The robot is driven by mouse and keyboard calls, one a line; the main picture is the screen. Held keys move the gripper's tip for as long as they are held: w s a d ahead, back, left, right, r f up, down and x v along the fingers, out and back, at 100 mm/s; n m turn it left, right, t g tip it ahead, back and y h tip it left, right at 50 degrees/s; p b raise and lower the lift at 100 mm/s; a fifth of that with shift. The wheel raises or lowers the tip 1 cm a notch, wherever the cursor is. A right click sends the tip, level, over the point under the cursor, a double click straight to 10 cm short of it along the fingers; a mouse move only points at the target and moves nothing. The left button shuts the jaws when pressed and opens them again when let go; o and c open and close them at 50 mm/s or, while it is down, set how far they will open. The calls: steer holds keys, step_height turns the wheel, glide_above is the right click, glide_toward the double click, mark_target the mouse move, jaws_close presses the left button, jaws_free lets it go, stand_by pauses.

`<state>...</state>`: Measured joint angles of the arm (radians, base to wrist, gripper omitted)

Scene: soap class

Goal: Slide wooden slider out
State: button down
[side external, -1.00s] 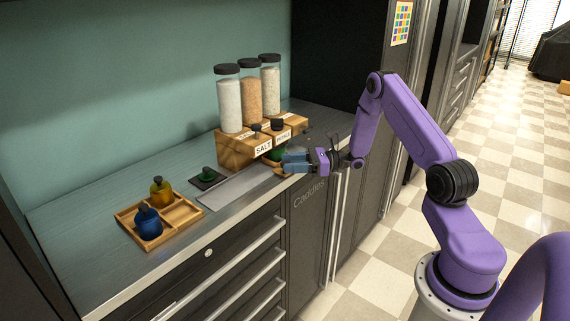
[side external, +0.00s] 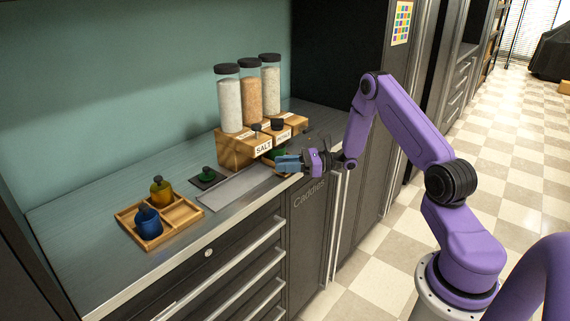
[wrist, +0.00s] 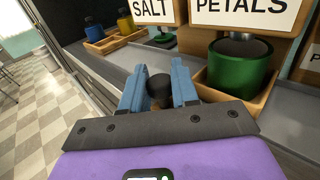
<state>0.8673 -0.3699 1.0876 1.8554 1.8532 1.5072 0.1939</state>
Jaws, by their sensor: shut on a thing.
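The wooden slider (wrist: 264,96) is a shallow wooden tray under the "PETALS" label in the wrist view, with a green jar (wrist: 238,70) standing in it. A dark round knob (wrist: 160,88) sits just left of the slider in the wrist view; whether it joins the slider is hidden. My gripper (wrist: 160,78) has its blue fingers on either side of this knob, shut on it. In the side view my gripper (side external: 280,163) is at the counter's front edge before the wooden caddy (side external: 234,151), and it covers most of the slider.
Three tall jars (side external: 251,97) stand on the caddy. A grey strip (side external: 233,188) lies on the counter, beside a small green jar on a dark pad (side external: 206,178). A wooden tray (side external: 180,216) holds a blue and a yellow bottle. Open floor lies in front of the counter.

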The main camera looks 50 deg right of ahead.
steer(key=a, duration=2.1)
steer(key=shift+a+r, duration=0.25)
steer(key=shift+r, duration=0.05)
steer(key=shift+a, duration=0.15)
steer(key=c, duration=0.9)
jaws_free()
steer(key=shift+c, duration=0.2)
steer(key=shift+f, duration=0.1)
steer(key=shift+s+d, duration=0.25)
steer(key=shift+d, duration=0.3)
steer(key=v, duration=1.6)
steer(key=shift+s, duration=0.2)
steer(key=shift+d, duration=0.15)
steer(key=shift+v, duration=1.95)
